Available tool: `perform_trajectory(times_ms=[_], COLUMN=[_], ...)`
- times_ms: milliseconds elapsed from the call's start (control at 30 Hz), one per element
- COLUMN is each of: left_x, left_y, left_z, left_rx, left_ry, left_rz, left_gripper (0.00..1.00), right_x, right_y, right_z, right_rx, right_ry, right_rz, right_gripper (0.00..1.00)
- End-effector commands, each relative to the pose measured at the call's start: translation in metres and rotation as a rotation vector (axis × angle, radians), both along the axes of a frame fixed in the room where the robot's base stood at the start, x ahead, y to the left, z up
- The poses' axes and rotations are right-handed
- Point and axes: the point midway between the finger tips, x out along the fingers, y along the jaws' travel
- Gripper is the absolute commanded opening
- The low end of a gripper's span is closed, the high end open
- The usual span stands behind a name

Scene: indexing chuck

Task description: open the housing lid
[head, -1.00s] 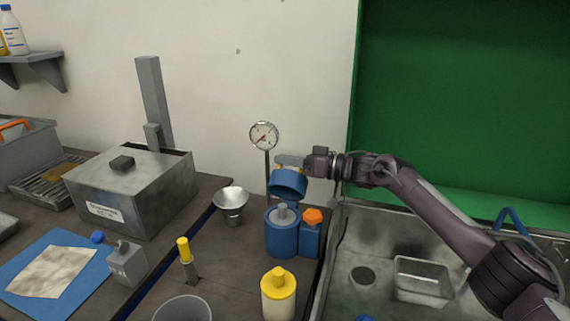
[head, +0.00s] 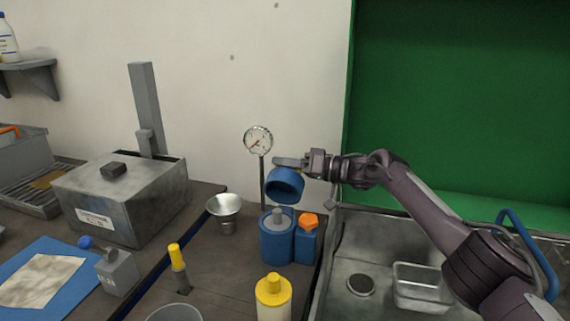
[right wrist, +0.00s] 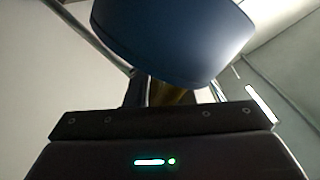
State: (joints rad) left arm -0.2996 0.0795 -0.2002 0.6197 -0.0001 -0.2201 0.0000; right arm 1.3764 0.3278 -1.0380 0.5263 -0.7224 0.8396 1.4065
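The blue housing (head: 276,243) stands upright on the bench, its top open with a grey post (head: 278,215) showing inside. Its blue lid (head: 285,187) is off it, tilted above it with the hollow underside partly showing. My right gripper (head: 290,163) is at the lid's upper side and appears shut on the lid's knob. In the right wrist view the lid (right wrist: 175,38) fills the upper middle, and a brass-coloured stem (right wrist: 172,95) sits between the fingers, which are partly dark. My left gripper is not in view.
An orange knob (head: 308,221) tops the block beside the housing. A dial gauge (head: 258,140) stands close behind the lid. A metal funnel cup (head: 224,209) is to the left, a yellow-capped bottle (head: 273,295) in front, and a sink (head: 375,255) to the right.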

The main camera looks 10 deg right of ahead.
Motion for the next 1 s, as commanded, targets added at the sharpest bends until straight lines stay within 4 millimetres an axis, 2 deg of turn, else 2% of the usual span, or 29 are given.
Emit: perform_trajectory(times_ms=[100,567,833,1000], left_x=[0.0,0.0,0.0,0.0], left_y=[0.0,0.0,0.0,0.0], left_z=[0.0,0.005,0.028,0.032], left_rx=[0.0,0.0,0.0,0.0], left_ry=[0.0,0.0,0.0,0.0], left_rz=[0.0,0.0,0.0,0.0], left_gripper=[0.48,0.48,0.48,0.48], right_x=[0.0,-0.002,-0.018,-0.033], right_y=[-0.001,0.0,0.007,0.013], right_z=[-0.003,0.002,0.01,0.01], right_rx=[-0.002,-0.007,-0.067,-0.123], right_ry=[0.005,-0.017,-0.157,-0.293], right_rz=[-0.002,0.001,0.003,0.005], right_gripper=[0.34,0.34,0.34,0.34])
